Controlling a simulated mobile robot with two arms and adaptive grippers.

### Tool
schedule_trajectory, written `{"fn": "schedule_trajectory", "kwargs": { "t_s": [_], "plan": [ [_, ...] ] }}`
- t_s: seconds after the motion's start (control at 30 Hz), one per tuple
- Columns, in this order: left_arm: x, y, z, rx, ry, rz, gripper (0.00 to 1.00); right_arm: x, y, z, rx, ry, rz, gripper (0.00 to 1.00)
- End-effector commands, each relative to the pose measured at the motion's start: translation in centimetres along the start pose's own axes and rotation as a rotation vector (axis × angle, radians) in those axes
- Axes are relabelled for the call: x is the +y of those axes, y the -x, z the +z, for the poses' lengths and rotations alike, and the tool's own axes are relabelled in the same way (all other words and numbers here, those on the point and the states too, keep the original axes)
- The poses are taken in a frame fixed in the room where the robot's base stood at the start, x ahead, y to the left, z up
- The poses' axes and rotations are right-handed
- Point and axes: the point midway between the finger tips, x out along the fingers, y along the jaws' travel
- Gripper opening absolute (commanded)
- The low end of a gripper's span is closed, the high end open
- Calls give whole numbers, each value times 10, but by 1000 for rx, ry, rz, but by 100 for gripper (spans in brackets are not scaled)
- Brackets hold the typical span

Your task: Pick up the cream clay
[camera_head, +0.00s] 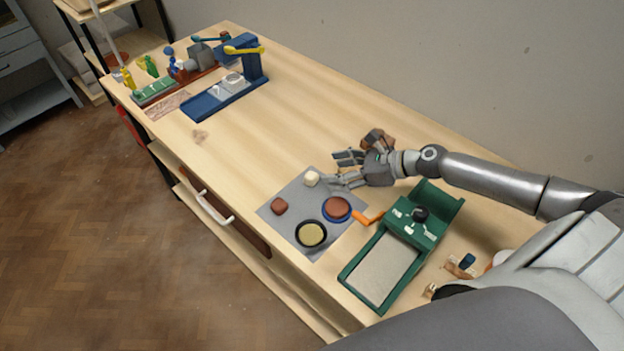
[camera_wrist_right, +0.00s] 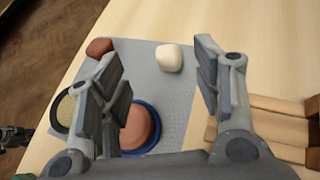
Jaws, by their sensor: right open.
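The cream clay (camera_head: 311,178) is a small pale lump on the far part of a grey mat (camera_head: 285,197). It also shows in the right wrist view (camera_wrist_right: 169,58), beyond and between the fingers, apart from them. My right gripper (camera_head: 338,170) is open and empty, close to the clay on its right side. In the right wrist view its two fingers (camera_wrist_right: 160,80) are spread wide. My left gripper is not in view.
On the mat are a reddish-brown lump (camera_head: 279,206), a blue dish with brown clay (camera_head: 337,209) and a dark round dish with yellowish contents (camera_head: 312,234). A green device (camera_head: 430,215) stands at the right. Wooden blocks (camera_wrist_right: 265,125) lie beside the gripper. The table's middle is clear.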

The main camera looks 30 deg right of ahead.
Motion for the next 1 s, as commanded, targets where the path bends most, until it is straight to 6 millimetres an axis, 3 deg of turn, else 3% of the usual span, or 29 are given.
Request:
{"fn": "schedule_trajectory", "kwargs": {
  "t_s": [0.03, 0.2, 0.67, 1.0],
  "plan": [
    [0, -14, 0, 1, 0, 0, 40, -2, -6, -10, -2, -3, -3, 59],
    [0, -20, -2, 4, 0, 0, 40, -3, -10, -15, -4, -11, -6, 59],
    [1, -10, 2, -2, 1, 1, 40, -3, -36, -14, -5, -11, -4, 59],
    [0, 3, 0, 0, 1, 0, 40, -4, -77, -17, -5, -12, -4, 59]
  ]
}}
